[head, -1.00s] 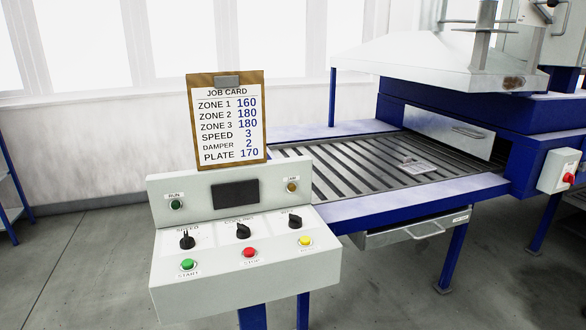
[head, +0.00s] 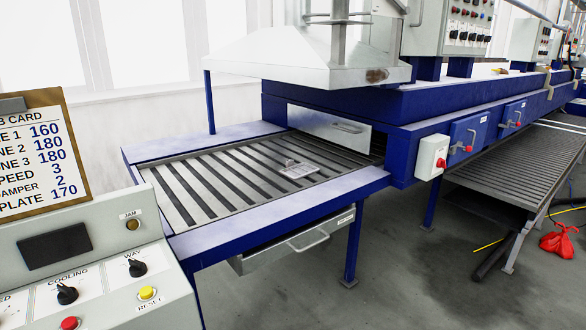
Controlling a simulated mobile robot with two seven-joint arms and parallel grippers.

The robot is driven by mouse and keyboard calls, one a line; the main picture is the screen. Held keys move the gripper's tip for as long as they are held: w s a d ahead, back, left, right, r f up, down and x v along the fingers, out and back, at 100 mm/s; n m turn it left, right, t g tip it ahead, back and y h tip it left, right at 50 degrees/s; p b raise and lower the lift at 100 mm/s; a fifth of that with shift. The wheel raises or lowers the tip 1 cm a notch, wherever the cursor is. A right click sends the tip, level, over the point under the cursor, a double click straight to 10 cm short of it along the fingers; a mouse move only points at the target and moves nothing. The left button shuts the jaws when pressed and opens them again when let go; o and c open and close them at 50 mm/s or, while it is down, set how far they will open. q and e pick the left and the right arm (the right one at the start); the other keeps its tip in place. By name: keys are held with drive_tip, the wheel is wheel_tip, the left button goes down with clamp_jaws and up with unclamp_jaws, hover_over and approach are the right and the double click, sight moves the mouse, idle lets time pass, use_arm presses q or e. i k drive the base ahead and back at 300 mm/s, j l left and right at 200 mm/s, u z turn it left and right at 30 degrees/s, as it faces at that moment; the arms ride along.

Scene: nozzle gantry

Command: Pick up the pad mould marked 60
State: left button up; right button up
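A small flat grey metal piece (head: 298,170) with a raised part lies on the slatted conveyor bed (head: 210,188), near the oven mouth. It could be a pad mould, but any marking on it is too small to read. No other mould-like piece shows. Neither of my grippers is in the head view.
A control console (head: 95,265) with a job card (head: 40,160) stands at the left. The blue oven (head: 330,110) with a metal hood (head: 310,62) stands behind the bed. A drawer (head: 295,243) hangs under the bed. A red bag (head: 562,243) lies on the floor at right. Floor in front is clear.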

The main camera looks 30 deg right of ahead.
sight(295, 172)
drive_tip(key=l+u, duration=0.2)
drive_tip(key=l, duration=0.7)
drive_tip(key=l+u, duration=0.2)
drive_tip(key=l, duration=0.75)
drive_tip(key=k+l+u, duration=0.15)
drive_tip(key=l, duration=0.75)
